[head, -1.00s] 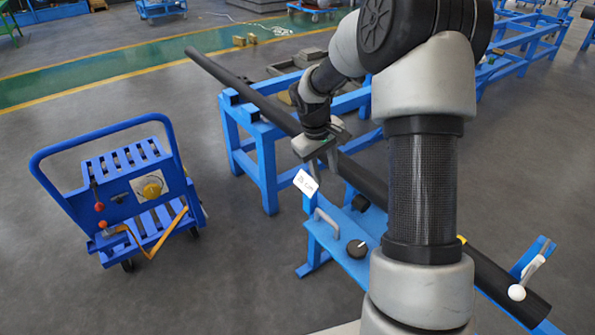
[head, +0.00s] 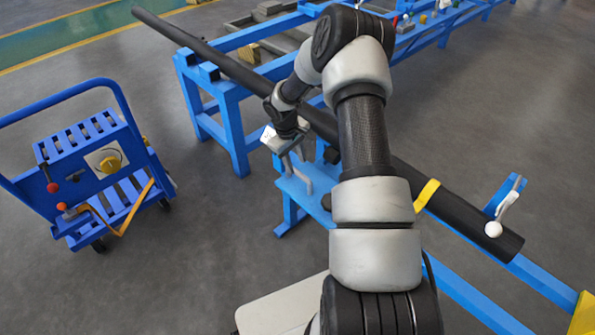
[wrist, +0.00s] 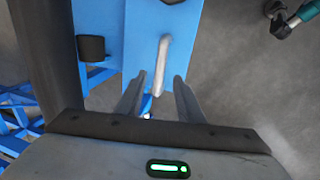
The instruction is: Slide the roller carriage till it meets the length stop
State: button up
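The carriage shows as a blue plate (head: 312,200) beside the long dark pipe (head: 235,70), partly hidden by my arm. A pale upright handle (head: 303,178) stands on it. In the wrist view, the blue plate (wrist: 112,22) carries the handle (wrist: 162,58) and a dark roller (wrist: 92,47). My gripper (head: 287,158) is at the handle. In the wrist view, my gripper's fingers (wrist: 158,85) are apart, one on each side of the handle's near end, with gaps visible. A blue upright with a white ball lever (head: 503,208) stands near the pipe's right end; I cannot tell if it is the length stop.
A blue trolley (head: 95,165) stands on the floor at left. Blue stands (head: 235,125) carry the pipe, which has a yellow band (head: 427,194). A yellow block (head: 583,312) is at the lower right corner. The floor between trolley and stands is clear.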

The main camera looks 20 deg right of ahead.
aim_at(298, 172)
jog(key=shift+w+d+f, duration=0.1)
jog(key=shift+d+f, duration=0.15)
jog(key=shift+f, duration=0.9)
jog(key=shift+w+d+f, duration=0.1)
jog(key=shift+d+f, duration=0.1)
jog(key=shift+f, duration=0.95)
grip_shut()
